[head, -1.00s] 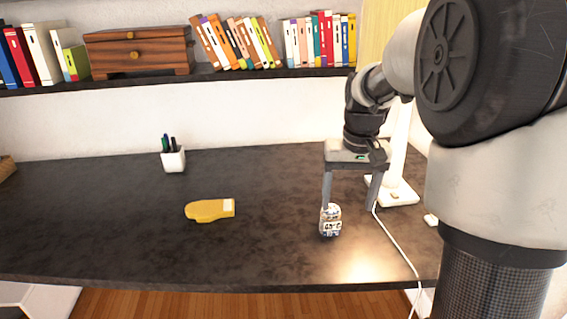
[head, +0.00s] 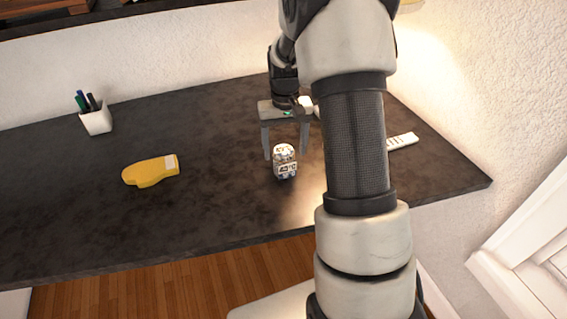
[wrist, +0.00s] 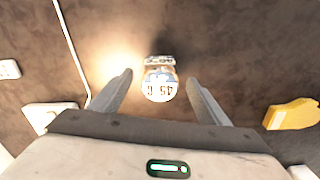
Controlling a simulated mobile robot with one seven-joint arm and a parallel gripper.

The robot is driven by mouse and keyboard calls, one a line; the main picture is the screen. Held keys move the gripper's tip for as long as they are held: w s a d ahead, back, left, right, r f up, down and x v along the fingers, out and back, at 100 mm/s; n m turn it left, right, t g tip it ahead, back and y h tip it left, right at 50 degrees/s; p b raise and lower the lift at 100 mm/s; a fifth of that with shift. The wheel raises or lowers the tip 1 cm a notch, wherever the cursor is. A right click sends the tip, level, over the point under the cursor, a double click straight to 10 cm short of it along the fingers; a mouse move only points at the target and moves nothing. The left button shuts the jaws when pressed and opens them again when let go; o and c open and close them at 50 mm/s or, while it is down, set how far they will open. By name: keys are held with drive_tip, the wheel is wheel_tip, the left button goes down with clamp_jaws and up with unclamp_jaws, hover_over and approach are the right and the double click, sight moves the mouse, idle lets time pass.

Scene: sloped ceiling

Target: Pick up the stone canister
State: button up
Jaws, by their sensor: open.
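My gripper (head: 286,154) points down over the desk, open and empty. In the head view its fingers appear on either side of the canister, which overlaps the gap between them. The wrist view shows the canister centred between the fingertips (wrist: 159,77). I see no finger touching it, and the exact height of the fingertips is hard to tell.
A yellow object (head: 151,171) lies left of the canister, and a white pen cup (head: 97,121) stands farther back left. A white flat strip (head: 402,141) lies to the right. A white cable (wrist: 72,40) runs along the desk in the wrist view. Desk around the canister is clear.

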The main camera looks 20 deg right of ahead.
sight(284, 162)
drive_tip(key=shift+w+f+b, duration=0.15)
drive_tip(key=shift+f, duration=1)
drive_tip(key=shift+w+f+b, duration=0.15)
drive_tip(key=shift+w+f, duration=0.05)
drive_tip(key=shift+f, duration=0.9)
drive_tip(key=shift+w+f+b, duration=0.15)
drive_tip(key=shift+f, duration=1)
drive_tip(key=shift+r, duration=0.1)
drive_tip(key=c, duration=1.5)
